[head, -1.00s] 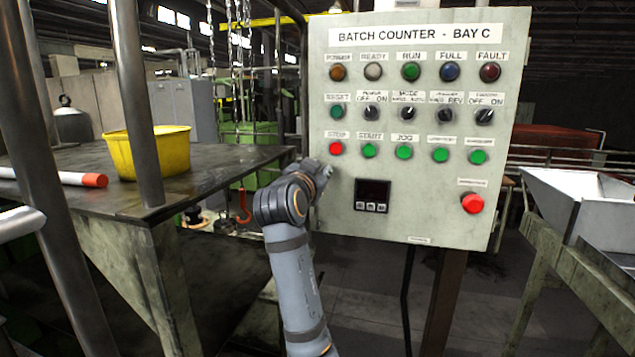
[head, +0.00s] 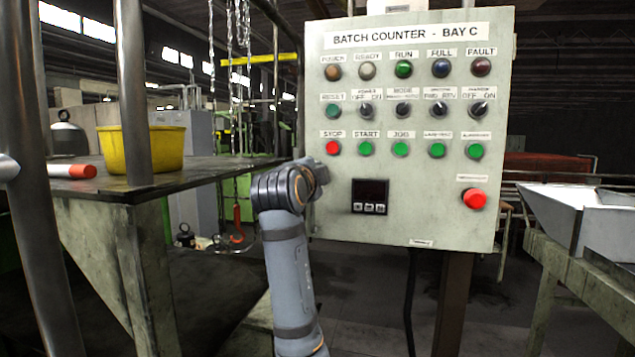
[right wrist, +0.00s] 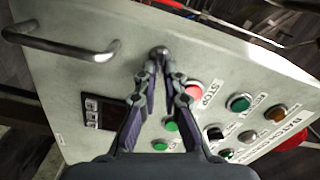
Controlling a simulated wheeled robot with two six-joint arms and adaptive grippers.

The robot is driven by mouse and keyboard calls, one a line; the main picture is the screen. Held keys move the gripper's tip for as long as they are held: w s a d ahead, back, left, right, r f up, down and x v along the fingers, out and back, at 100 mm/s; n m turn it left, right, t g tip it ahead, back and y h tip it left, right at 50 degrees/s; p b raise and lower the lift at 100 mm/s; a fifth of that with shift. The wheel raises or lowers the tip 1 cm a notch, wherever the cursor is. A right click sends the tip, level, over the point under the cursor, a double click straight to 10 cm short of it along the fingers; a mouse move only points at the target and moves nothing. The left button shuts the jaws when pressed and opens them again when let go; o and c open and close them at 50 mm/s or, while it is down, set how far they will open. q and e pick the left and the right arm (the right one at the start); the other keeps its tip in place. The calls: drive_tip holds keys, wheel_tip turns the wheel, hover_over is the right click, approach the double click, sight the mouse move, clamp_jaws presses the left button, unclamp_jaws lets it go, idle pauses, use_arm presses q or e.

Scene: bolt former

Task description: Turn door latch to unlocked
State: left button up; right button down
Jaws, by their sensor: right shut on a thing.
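The door is the pale front of the control cabinet (head: 410,225), labelled "BATCH COUNTER - BAY C". A small dark metal latch (right wrist: 159,51) near the door's edge shows in the right wrist view. My right gripper (right wrist: 158,68) has its two fingertips closed together on this latch. In the head view my right wrist (head: 290,187) is at the cabinet's left edge and hides the latch, so its turned position cannot be told there. My left gripper is not in view.
A bent metal handle (right wrist: 62,47) stands out from the door near the latch. The red STOP button (head: 333,148) and other buttons and switches are close by. A dark table (head: 105,182) with a yellow tub (head: 165,148) stands left. A metal hopper (head: 552,215) stands right.

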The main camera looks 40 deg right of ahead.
drive_tip(key=shift+m+b, duration=0.8)
drive_tip(key=shift+m, duration=0.7)
drive_tip(key=shift+r, duration=0.1)
drive_tip(key=c, duration=1.2)
unclamp_jaws()
drive_tip(key=shift+w, duration=0.1)
drive_tip(key=shift+o, duration=0.2)
drive_tip(key=shift+w+d+f, duration=0.1)
drive_tip(key=shift+d+f, duration=0.05)
drive_tip(key=shift+f, duration=0.1)
drive_tip(key=v, duration=0.7)
drive_tip(key=shift+a, duration=0.2)
